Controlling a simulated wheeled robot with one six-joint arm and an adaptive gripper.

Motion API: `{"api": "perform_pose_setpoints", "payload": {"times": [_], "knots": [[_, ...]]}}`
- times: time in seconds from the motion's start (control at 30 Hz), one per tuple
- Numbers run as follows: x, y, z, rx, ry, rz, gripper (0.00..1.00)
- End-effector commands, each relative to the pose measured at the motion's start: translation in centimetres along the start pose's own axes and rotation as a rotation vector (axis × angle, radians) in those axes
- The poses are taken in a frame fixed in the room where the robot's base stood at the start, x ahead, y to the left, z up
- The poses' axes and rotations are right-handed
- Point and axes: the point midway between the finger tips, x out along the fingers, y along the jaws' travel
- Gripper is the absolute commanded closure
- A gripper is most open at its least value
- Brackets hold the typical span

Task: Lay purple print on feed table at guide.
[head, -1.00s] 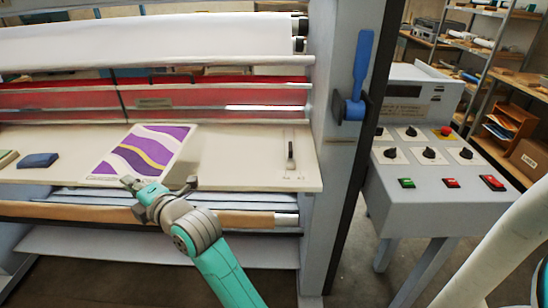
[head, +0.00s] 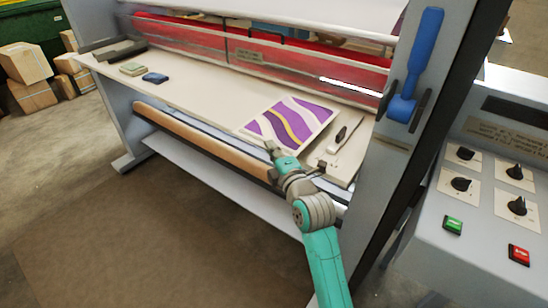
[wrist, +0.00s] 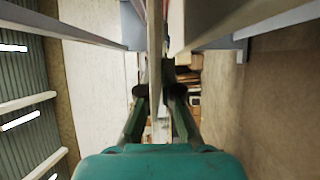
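The purple print (head: 290,122), with white and yellow wavy bands, is over the front right part of the cream feed table (head: 205,97) in the head view. My gripper (head: 292,160) is at its near edge and looks shut on it. In the wrist view the print (wrist: 154,50) shows edge-on as a thin sheet between the fingers (wrist: 158,92). I cannot tell whether the print touches the table. A small black and white fitting (head: 343,135), seemingly the guide, is just right of the print.
A blue block (head: 155,78) and a greenish stack (head: 132,69) lie at the table's left. Red rollers (head: 200,46) run behind it. The side post with a blue lever (head: 424,60) and the control console (head: 480,210) stand right. The table between block and print is clear.

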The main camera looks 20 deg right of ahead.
Motion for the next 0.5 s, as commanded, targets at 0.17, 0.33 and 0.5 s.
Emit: {"api": "perform_pose_setpoints", "payload": {"times": [0.17,0.33,0.5], "knots": [[-0.1,-2.0,0.0,0.000,0.000,-0.002,1.00],[-0.1,-3.6,0.0,0.000,-0.001,-0.001,1.00],[-0.1,-3.5,0.0,0.000,0.000,0.001,1.00]]}}
